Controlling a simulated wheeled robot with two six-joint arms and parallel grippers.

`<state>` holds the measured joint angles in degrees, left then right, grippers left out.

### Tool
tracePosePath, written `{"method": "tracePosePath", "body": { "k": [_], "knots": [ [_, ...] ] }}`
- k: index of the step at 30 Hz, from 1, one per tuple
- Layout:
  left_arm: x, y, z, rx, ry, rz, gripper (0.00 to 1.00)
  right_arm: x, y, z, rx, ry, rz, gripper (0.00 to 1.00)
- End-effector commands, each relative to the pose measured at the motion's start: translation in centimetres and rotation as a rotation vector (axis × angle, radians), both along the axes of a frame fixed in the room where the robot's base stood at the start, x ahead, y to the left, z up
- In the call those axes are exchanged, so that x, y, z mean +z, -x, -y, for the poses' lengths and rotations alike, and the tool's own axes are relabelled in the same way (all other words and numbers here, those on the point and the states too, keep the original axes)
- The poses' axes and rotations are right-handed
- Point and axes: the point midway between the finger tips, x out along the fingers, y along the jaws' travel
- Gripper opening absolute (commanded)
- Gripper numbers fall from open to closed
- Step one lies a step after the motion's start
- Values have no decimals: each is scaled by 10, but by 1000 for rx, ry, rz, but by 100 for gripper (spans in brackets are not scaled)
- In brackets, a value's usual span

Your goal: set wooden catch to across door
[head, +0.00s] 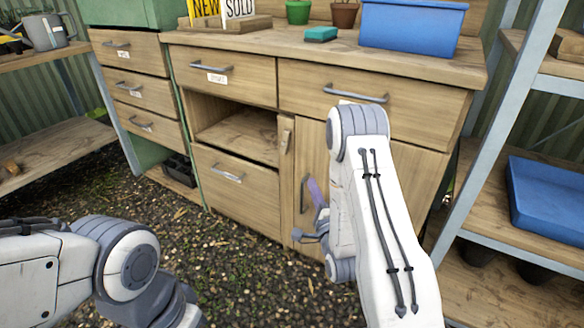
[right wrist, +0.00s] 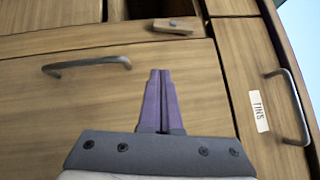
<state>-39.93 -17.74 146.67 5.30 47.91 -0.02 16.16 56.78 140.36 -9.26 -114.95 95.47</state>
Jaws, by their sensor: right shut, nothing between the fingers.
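The wooden catch (head: 286,135) is a small light block on the post between the open niche and the cupboard door (head: 311,150). It stands upright along the post, beside the door's edge rather than across it. In the right wrist view, which is turned sideways, the catch (right wrist: 172,27) shows a round pivot near one end. The door (right wrist: 100,110) looks closed, with a grey bar handle (right wrist: 87,65). My right gripper (right wrist: 160,74) is shut and empty in front of the door; its purple fingers (head: 316,190) point at it, apart from the catch. My left gripper is out of view.
A drawer with a bar handle (head: 355,95) is above the door; a TINS label (right wrist: 260,112) shows in the wrist view. The open niche (head: 240,130) is left of the catch. A metal shelf with a blue tray (head: 548,200) stands right. Gravel floor in front is clear.

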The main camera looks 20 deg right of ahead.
Motion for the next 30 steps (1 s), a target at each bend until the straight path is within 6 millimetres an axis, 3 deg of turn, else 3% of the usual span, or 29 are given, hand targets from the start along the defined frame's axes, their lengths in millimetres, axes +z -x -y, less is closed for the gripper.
{"method": "tracePosePath", "body": {
  "k": [11, 14, 26, 30],
  "knots": [
    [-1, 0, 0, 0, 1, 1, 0, 2, -7, 0, 2, 4, 2, 0],
    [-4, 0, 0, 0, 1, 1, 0, 4, -19, 1, 2, 5, 4, 0],
    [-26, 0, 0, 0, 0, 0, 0, 15, -101, 12, 2, 5, 6, 0],
    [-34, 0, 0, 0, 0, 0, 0, 18, -117, -3, 5, 3, 1, 0]
  ]
}}
